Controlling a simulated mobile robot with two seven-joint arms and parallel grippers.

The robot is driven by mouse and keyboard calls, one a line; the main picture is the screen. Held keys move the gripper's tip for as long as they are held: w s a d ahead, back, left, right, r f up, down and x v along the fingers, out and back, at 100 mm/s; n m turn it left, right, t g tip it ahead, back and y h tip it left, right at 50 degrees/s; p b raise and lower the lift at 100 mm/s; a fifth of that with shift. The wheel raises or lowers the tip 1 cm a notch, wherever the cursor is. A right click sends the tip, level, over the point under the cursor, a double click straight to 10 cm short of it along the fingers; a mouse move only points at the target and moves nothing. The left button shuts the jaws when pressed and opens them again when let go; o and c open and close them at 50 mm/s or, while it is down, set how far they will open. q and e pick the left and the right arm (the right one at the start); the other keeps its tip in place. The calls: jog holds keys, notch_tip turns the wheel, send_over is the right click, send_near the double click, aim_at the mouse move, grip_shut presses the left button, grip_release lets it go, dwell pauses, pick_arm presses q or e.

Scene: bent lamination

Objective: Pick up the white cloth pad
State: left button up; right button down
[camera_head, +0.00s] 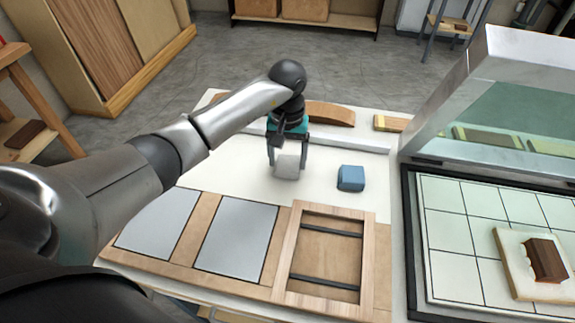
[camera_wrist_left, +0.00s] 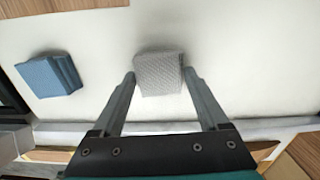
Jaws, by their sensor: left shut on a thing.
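The white cloth pad (camera_head: 288,164) is a small pale block on the white table surface in the head view. It shows as a light grey textured pad (camera_wrist_left: 160,73) in the left wrist view. My left gripper (camera_head: 287,169) reaches down over it, with a finger on each side. In the left wrist view the fingertips (camera_wrist_left: 159,78) press against its two sides. The gripper is shut on the pad. I cannot tell whether the pad is clear of the table. My right gripper is not in view.
A blue pad (camera_head: 351,178) lies to the right of the white one. Nearer are two grey panels (camera_head: 236,239) and a wooden frame (camera_head: 325,258) with dark bars. A press with a raised lid (camera_head: 432,115) stands at right, with a brown block (camera_head: 544,260) on a board. A curved wooden piece (camera_head: 330,113) lies behind.

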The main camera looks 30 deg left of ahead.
aim_at(287, 162)
pick_arm(q)
jog(key=c, duration=0.5)
jog(key=shift+r, duration=0.1)
notch_tip(287, 162, up, 20)
jog(key=shift+f+p, duration=0.1)
jog(key=shift+p, duration=0.8)
